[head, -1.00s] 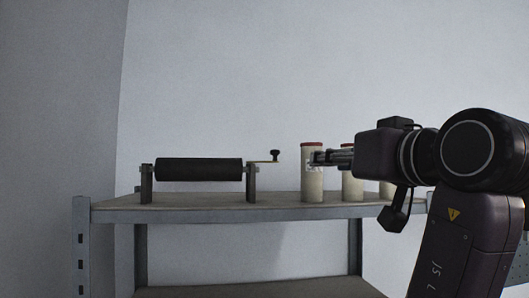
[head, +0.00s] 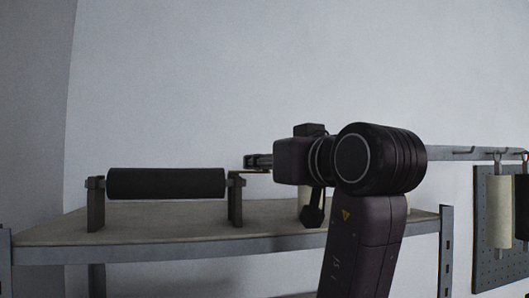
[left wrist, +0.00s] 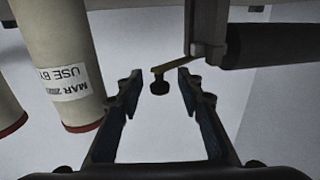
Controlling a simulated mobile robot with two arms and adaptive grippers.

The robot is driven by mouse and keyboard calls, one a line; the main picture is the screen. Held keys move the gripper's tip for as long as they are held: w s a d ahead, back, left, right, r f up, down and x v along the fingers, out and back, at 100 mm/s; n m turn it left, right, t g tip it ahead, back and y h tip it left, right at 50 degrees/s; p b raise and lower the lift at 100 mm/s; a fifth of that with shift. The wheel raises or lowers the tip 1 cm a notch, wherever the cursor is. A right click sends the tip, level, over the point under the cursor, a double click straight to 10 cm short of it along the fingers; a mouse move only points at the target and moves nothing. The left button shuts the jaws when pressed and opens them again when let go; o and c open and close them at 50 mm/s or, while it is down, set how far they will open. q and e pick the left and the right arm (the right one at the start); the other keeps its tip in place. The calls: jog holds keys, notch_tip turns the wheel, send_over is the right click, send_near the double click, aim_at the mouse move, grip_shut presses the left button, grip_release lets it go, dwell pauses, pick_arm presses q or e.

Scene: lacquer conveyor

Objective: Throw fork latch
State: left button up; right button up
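The dark roller (head: 166,183) lies level between two upright brackets, left (head: 96,205) and right (head: 235,203), on the shelf. It also shows at the upper right of the left wrist view (left wrist: 270,45), which is upside down. A crank arm with a black knob (left wrist: 159,87) sticks out from the right bracket. My left gripper (head: 252,162) is at the crank, largely hiding it in the head view. In the left wrist view its fingers (left wrist: 158,100) are open, the knob showing in the gap, with no visible contact. I cannot make out a fork latch. My right gripper is not in view.
Cream canisters with red caps stand right of the crank; a labelled one (left wrist: 65,60) is close beside a finger. My arm mostly hides them in the head view. The shelf front (head: 170,248) is clear.

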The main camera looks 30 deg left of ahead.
pick_arm(q)
jog(key=shift+w+a, duration=0.35)
jog(key=shift+a, duration=0.2)
jog(key=shift+s+d+r, duration=0.15)
jog(key=shift+s+d, duration=0.15)
jog(key=shift+d, duration=0.3)
jog(key=shift+c, duration=0.6)
jog(key=shift+w+a, duration=0.15)
jog(key=shift+a, duration=0.05)
grip_shut()
